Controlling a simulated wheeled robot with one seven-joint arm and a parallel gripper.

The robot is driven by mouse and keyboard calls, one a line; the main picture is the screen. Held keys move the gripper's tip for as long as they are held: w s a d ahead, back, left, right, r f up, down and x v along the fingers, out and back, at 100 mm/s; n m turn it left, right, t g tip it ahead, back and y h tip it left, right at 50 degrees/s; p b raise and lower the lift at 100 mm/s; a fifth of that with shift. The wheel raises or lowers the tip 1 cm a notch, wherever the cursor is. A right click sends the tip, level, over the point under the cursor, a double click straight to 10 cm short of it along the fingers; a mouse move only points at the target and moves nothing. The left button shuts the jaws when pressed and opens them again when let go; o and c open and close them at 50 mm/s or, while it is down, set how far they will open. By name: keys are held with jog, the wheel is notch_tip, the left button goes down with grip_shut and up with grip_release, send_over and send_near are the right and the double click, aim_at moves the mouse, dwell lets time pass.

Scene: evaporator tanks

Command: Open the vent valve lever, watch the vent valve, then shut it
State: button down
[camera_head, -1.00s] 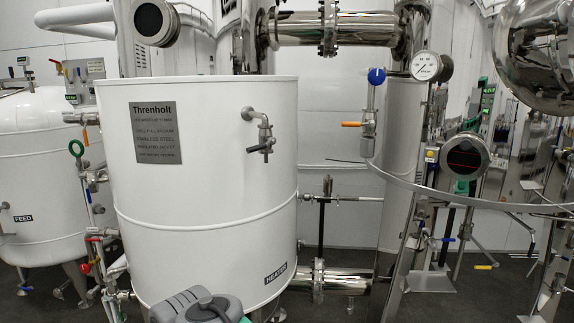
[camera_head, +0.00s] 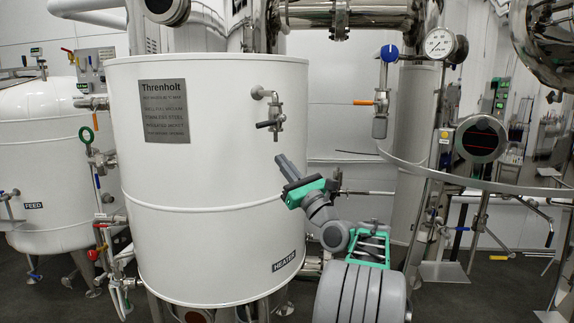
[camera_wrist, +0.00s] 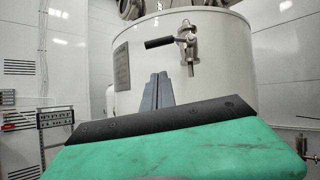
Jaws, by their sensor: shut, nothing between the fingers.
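A small metal valve with a black lever (camera_head: 265,124) sticks out from the upper wall of the white tank (camera_head: 215,235). The lever lies about level and points left; it also shows in the wrist view (camera_wrist: 159,43). Another valve, with an orange lever (camera_head: 362,102) and a blue knob, stands on a thin pipe to the right. No label tells me which is the vent valve. My gripper (camera_head: 283,161) is shut and empty, below and slightly right of the black lever, apart from it. Its fingertips show close together in the wrist view (camera_wrist: 158,80), below the lever.
A curved grey rail (camera_head: 470,182) runs across the right. A pressure gauge (camera_head: 439,43) and a round dark sight glass (camera_head: 481,138) are at the right. A FEED tank (camera_head: 45,150) with pipes and small valves stands at the left. Space before the white tank's upper wall looks clear.

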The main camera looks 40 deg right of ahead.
aim_at(271, 122)
jog(key=w+r+p, duration=0.3)
jog(key=w+r, duration=0.2)
jog(key=r, duration=0.1)
jog(key=shift+w+r, duration=0.2)
jog(key=shift+w, duration=0.15)
